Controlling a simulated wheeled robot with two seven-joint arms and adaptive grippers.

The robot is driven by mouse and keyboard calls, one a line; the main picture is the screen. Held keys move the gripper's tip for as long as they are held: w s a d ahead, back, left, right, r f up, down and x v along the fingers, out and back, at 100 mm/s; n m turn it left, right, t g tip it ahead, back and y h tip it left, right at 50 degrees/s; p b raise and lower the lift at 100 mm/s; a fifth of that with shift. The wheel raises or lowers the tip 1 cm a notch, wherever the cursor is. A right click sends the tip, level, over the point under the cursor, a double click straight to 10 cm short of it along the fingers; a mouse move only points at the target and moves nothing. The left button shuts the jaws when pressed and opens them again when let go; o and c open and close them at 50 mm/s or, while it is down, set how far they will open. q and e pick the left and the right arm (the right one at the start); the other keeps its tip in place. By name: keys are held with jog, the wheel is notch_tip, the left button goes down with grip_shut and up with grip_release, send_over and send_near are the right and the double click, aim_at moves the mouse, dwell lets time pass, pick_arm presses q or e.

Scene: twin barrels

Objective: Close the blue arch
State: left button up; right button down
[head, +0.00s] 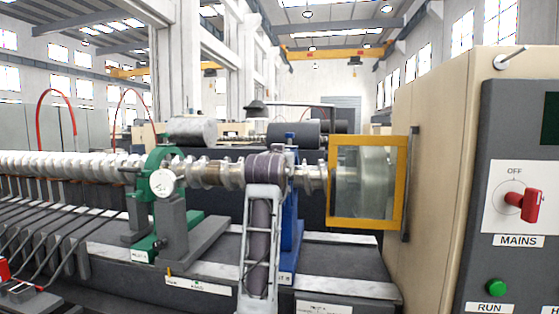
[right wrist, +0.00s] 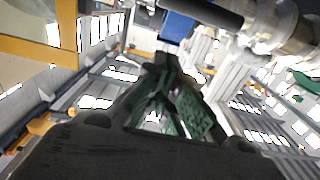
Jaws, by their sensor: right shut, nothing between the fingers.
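The blue arch (head: 292,215) stands in the middle of the head view, beside the shaft and left of the yellow-framed guard. A grey-purple wrap on the shaft and a white frame partly hide it. I cannot tell how its upper part stands. In the right wrist view a blue part (right wrist: 178,26) shows at the top, just beyond the fingertips, with a dark round bar close by. My right gripper (right wrist: 165,68) is shut and empty, seen from below against the roof. I cannot make it out in the head view. My left gripper is in neither view.
The silvery shaft (head: 70,165) runs from the left to the guard (head: 367,182). A green arch (head: 145,200) with a round white dial stands around it. A grey-purple wrap (head: 265,167) and a white frame (head: 246,240) stand in front. A beige cabinet (head: 430,150) blocks the right.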

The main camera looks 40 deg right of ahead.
jog(key=v, duration=0.8)
jog(key=shift+r, duration=0.15)
dwell(0.5)
